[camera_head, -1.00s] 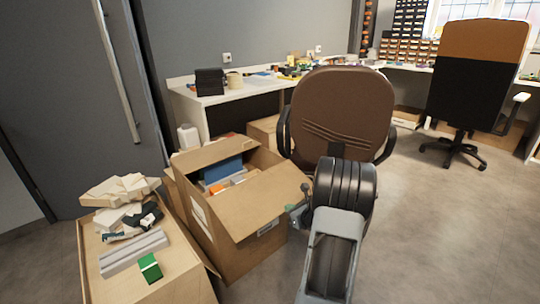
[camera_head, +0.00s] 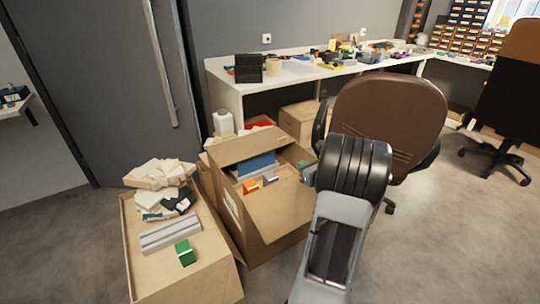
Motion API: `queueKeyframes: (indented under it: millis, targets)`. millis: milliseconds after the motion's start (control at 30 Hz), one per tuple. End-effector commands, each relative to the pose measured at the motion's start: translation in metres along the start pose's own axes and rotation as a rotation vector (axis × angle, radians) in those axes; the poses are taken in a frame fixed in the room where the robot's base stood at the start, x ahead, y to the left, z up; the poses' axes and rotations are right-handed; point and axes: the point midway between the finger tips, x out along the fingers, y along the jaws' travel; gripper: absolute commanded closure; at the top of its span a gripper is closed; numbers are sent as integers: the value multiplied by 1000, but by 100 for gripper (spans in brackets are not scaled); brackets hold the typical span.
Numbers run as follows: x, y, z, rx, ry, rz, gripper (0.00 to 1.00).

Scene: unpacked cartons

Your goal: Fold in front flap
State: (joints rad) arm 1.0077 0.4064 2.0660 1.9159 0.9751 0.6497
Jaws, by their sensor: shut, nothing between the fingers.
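An open brown cardboard carton (camera_head: 290,242) stands on the floor left of my arm. Its front flap (camera_head: 278,207) slopes outward and down from the opening on the side nearest me. The back flap (camera_head: 247,148) stands up behind the opening. Inside are a blue item (camera_head: 255,165), an orange item (camera_head: 250,187) and a grey item (camera_head: 270,179). My gripper (camera_head: 308,173) is mostly hidden behind my own arm; only a small grey part shows by the carton's right edge. It looks shut and empty. I cannot tell whether it touches the flap.
Another carton (camera_head: 205,278) at the left front bears white pieces, a grey ribbed block and a green box (camera_head: 185,252). A brown office chair (camera_head: 388,115) stands close behind my arm. A white desk (camera_head: 225,92) lines the wall. Floor is free at the lower right.

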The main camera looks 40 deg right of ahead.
Motion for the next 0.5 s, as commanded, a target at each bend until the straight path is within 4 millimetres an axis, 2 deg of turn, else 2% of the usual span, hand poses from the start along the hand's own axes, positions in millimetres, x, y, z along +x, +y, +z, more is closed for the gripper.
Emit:
queueKeyframes:
  millis: [33, 200, 500]
  targets:
    - [6, 1, 9, 0, 1, 2, 100]
    - [26, 0, 27, 1, 1, 0, 100]
    - [70, -2, 41, 2, 1, -2, 100]
